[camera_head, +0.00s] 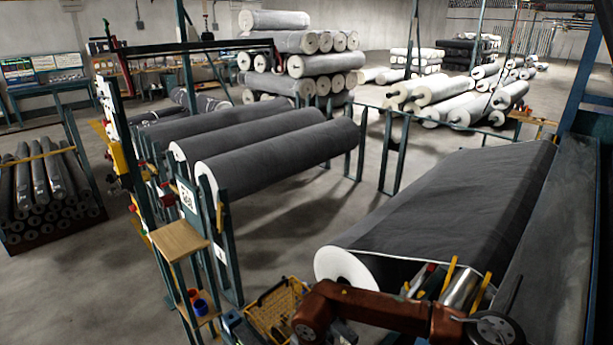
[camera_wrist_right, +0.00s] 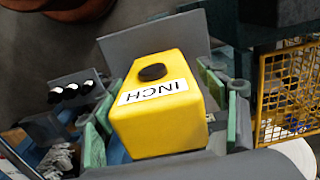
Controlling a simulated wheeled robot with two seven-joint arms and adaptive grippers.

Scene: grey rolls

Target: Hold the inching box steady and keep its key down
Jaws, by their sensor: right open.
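The inching box is a yellow block (camera_wrist_right: 160,120) with a white label reading INCH, in the middle of the right wrist view. Its key is a round black button (camera_wrist_right: 152,72) on the upper face, and nothing touches it. My right gripper (camera_wrist_right: 162,108) is open, with grey fingers and green pads on both sides of the box. A gap shows between the box and the pad on the right; contact on the left is hard to tell. I cannot make out the box in the head view. My left gripper is not seen.
A yellow mesh basket (camera_wrist_right: 287,90) stands right of the box and also shows in the head view (camera_head: 275,310). A large dark roll (camera_head: 450,205) lies behind my reddish-brown arm. A wooden-topped stand (camera_head: 180,240) is to the left. Open floor (camera_head: 300,235) lies between the rolls.

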